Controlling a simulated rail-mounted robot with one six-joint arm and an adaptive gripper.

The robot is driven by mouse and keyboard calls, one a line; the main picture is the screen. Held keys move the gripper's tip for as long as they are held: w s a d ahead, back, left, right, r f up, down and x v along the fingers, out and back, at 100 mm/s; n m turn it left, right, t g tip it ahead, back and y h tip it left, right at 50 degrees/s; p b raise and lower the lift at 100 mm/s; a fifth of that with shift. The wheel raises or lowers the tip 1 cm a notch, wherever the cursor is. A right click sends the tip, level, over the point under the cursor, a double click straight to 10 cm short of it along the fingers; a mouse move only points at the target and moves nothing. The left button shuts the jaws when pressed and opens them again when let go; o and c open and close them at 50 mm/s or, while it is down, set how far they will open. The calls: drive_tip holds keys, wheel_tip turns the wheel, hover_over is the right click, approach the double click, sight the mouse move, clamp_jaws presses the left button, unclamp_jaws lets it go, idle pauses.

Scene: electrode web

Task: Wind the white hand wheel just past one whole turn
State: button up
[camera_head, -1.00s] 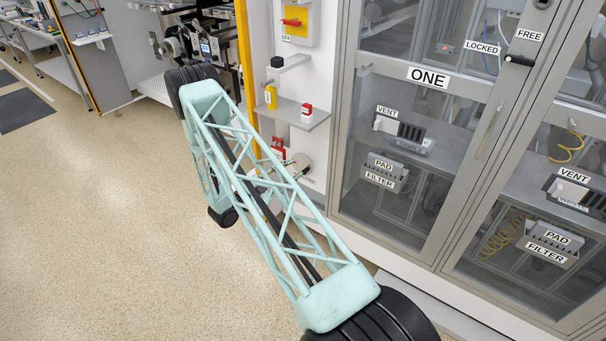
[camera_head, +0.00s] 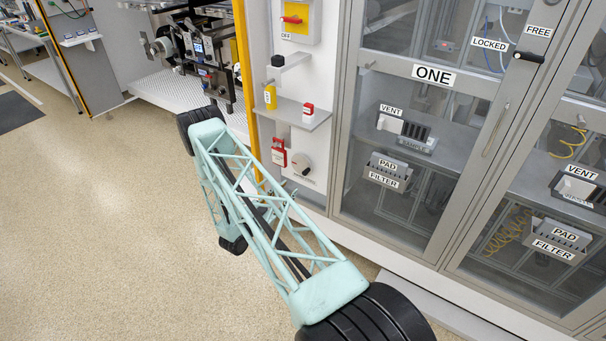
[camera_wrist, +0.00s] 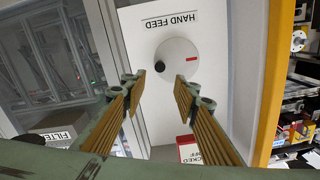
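The white hand wheel (camera_wrist: 178,60) is on a white panel under the upside-down HAND FEED label (camera_wrist: 169,19) in the wrist view. It has a black knob (camera_wrist: 160,67) at its left and a red mark (camera_wrist: 191,59) at its right. In the head view the wheel (camera_head: 300,164) shows small, low on the cabinet front beside my arm. My gripper (camera_wrist: 158,84) is open and empty, its ribbed fingers pointing toward the wheel. The knob appears between the fingertips in the picture; no contact is visible.
A red-and-white lockout box (camera_wrist: 193,149) sits near the right finger in the wrist view. A yellow post (camera_wrist: 268,80) stands right of the panel. A small shelf (camera_head: 290,112) juts out above the wheel in the head view. Glass cabinet doors (camera_head: 400,150) stand to its right.

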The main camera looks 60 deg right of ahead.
sight(304, 174)
drive_tip(key=shift+d, duration=0.15)
drive_tip(key=shift+w+d+b, duration=0.1)
drive_tip(key=shift+d+b, duration=1.4)
drive_tip(key=shift+d, duration=5.3)
drive_tip(key=c, duration=0.9)
drive_tip(key=shift+f+m, duration=0.15)
drive_tip(key=shift+m, duration=0.15)
